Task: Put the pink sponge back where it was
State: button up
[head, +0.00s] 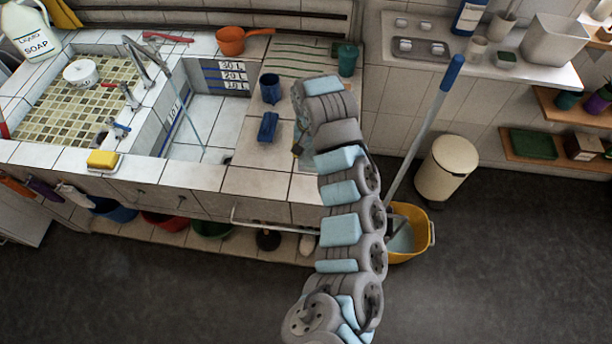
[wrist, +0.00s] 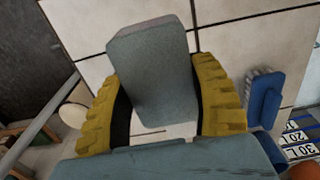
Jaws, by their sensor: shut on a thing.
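My gripper (wrist: 160,92) is shut on a grey-blue block (wrist: 150,62), with one yellow finger on each side of it in the wrist view. The block is above or at the white tiles; I cannot tell if it touches them. In the head view my arm hides most of the gripper, at the right end of the tiled counter (head: 262,181). A yellow sponge (head: 103,160) sits on the counter's front edge at the left.
A blue brush (head: 268,127) lies left of my gripper, near a blue cup (head: 270,88). The measuring basin (head: 205,130) is further left. A blue-handled mop (head: 430,120) stands in a yellow bucket (head: 424,232) at the right. A green cup (head: 347,60) stands behind.

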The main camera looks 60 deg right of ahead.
aim_at(312, 159)
jog(key=shift+s+d+f, duration=0.1)
jog(key=shift+s+f, duration=0.1)
jog(key=shift+f, duration=0.05)
notch_tip(312, 159, down, 2)
jog(key=shift+f+b, duration=0.25)
jog(key=shift+b, duration=0.1)
jog(key=shift+f+p, duration=0.35)
jog(key=shift+f, duration=2.15)
jog(key=shift+f, duration=0.15)
jog(key=o, duration=1)
